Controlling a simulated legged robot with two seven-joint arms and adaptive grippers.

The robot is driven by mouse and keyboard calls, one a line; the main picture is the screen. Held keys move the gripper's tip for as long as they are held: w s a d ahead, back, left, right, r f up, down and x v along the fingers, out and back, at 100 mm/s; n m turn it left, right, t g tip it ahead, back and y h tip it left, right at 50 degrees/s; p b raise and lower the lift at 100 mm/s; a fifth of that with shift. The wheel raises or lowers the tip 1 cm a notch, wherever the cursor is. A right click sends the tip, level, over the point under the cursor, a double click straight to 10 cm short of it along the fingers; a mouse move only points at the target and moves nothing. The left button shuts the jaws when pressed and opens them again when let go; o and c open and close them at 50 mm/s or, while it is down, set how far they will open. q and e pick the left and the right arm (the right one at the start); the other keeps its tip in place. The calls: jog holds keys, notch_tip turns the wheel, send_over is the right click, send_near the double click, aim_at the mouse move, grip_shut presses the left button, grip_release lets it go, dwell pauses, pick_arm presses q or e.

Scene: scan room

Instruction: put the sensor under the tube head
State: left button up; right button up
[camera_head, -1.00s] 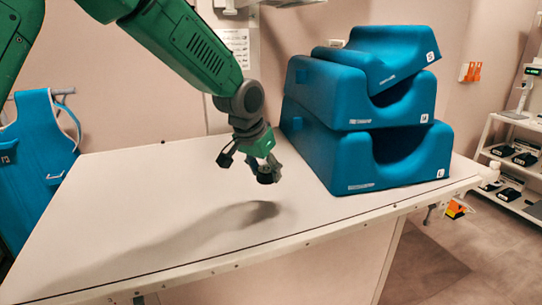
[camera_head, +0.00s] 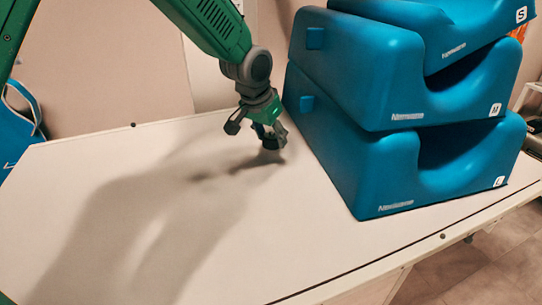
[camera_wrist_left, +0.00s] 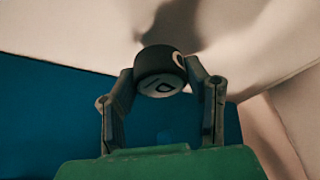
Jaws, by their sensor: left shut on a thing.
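The sensor looks like a small dark round puck (camera_wrist_left: 158,65) with a pale marked face in the left wrist view. My left gripper (camera_wrist_left: 165,72) is shut on it, one finger on each side. In the head view my left gripper (camera_head: 262,137) hangs low over the white table (camera_head: 200,220), left of the blue cushions. The dark puck shows at its fingertips (camera_head: 271,143), close above the tabletop; I cannot tell whether it touches. The tube head cannot be made out. My right gripper is not in view.
Blue positioning cushions (camera_head: 370,170), marked S, M and L, are stacked on the right of the table, close beside my gripper. The table's left and front parts are bare. A blue apron (camera_head: 18,125) hangs at the far left.

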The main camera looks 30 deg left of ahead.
aim_at(270, 163)
pick_arm(q)
jog(key=shift+a+f, duration=0.1)
jog(key=shift+f, duration=0.8)
jog(key=f, duration=0.1)
jog(key=a+f, duration=0.1)
jog(key=f, duration=0.1)
jog(key=shift+f+b, duration=0.2)
jog(key=shift+b, duration=0.2)
jog(key=shift+f, duration=0.3)
jog(key=shift+c, duration=0.6)
jog(key=shift+d+r, duration=0.1)
jog(key=shift+d, duration=0.1)
jog(key=o, duration=1.3)
jog(key=shift+d, duration=0.25)
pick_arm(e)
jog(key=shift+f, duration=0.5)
pick_arm(q)
jog(key=shift+r, duration=0.1)
